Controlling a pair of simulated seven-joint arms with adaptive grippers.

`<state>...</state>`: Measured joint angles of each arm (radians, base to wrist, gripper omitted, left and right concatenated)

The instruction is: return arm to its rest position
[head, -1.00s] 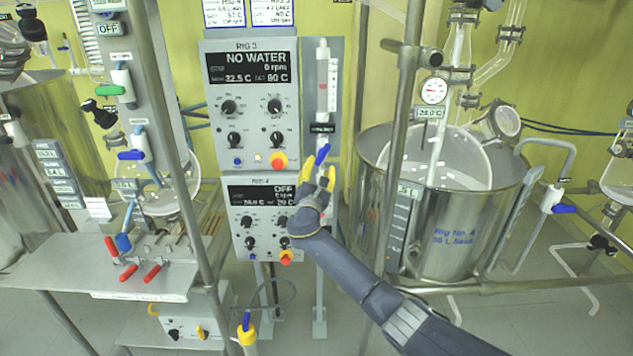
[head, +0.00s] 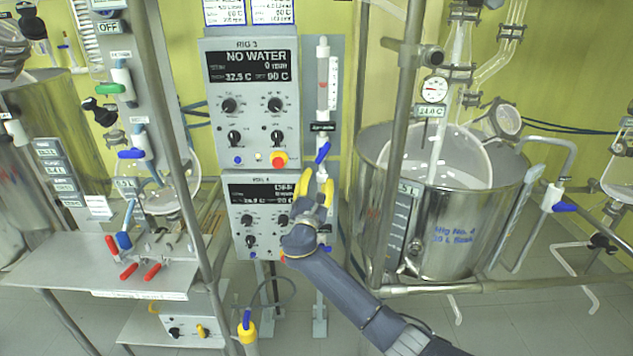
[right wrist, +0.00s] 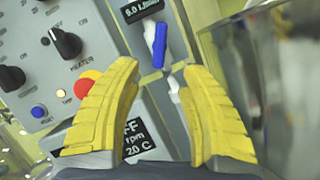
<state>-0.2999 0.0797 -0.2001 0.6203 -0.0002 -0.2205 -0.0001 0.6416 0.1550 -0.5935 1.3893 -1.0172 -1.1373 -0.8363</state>
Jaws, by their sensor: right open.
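My right arm reaches in from the lower right of the head view. Its yellow-fingered right gripper (head: 315,182) is open and empty, in front of the right edge of the Rig 4 control box (head: 238,205). The gripper is just below the blue valve handle (head: 322,152) under the flow meter (head: 322,75). In the right wrist view the two fingers of the right gripper (right wrist: 160,78) stand apart. The blue valve handle (right wrist: 160,45) shows beyond the fingertips, with a visible gap. My left gripper is not in view.
The Rig 3 control box (head: 250,100) reads NO WATER. A steel vessel (head: 465,235) stands right of the gripper, behind a metal post (head: 400,140). A metal shelf (head: 95,272) with red-handled clamps is at the left. Open floor shows below the arm.

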